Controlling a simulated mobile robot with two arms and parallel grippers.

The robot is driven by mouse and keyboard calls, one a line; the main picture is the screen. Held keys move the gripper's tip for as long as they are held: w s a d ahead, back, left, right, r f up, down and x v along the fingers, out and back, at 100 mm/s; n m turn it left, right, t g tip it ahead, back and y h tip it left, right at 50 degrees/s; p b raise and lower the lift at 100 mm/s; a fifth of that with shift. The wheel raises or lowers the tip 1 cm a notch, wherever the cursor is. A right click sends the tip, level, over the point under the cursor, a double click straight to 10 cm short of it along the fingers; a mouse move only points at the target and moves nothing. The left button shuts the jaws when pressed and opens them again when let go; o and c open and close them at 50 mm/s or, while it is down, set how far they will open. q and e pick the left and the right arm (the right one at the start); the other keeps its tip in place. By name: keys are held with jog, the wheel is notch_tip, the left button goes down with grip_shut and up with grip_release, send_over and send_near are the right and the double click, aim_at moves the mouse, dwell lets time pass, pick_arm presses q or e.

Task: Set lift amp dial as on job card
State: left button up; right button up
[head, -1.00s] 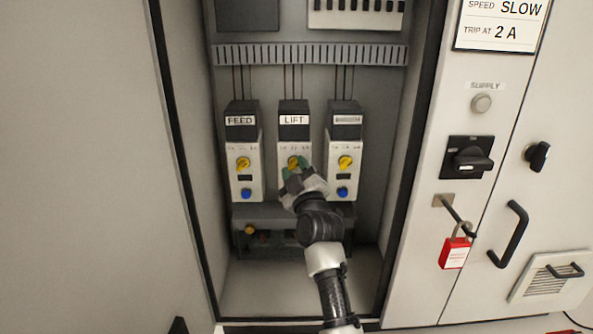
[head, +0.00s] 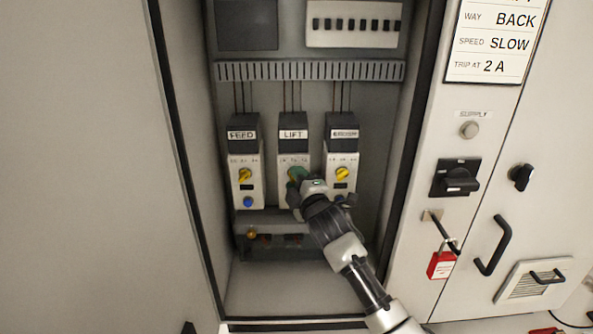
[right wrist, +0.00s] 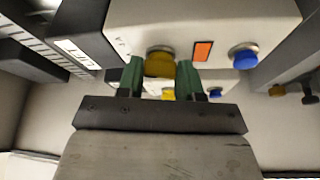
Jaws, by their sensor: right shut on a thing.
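The LIFT unit (head: 294,145) is the middle of three like units in the open cabinet. Its yellow dial (right wrist: 160,64) sits between the green fingers of my right gripper (right wrist: 158,76), which is shut on it. In the head view the right gripper (head: 297,180) hides this dial and the lower part of the unit. The dial's pointer and scale setting cannot be read. The job card (head: 492,40) at upper right reads WAY BACK, SPEED SLOW, TRIP AT 2 A; its top line is cut off. My left gripper is not in view.
The FEED unit (head: 245,165) stands left of LIFT, a third unit (head: 342,150) right. A blue button (right wrist: 244,58) and orange window (right wrist: 203,51) are near the held dial. A red padlock (head: 441,265), black switch (head: 457,178) and door handle (head: 493,246) are outside right.

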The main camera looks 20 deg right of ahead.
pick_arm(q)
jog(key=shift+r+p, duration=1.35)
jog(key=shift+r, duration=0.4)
pick_arm(e)
jog(key=shift+r+n+g, duration=0.15)
jog(key=shift+n+g, duration=0.25)
jog(key=shift+n, duration=0.9)
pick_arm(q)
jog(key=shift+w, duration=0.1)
pick_arm(e)
jog(key=o, duration=0.9)
jog(key=shift+o, duration=0.2)
pick_arm(q)
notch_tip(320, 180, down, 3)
jog(key=b, duration=0.3)
pick_arm(e)
jog(key=s+d, duration=0.1)
jog(key=s, duration=0.9)
jog(key=shift+s+d, duration=0.15)
jog(key=shift+s, duration=0.2)
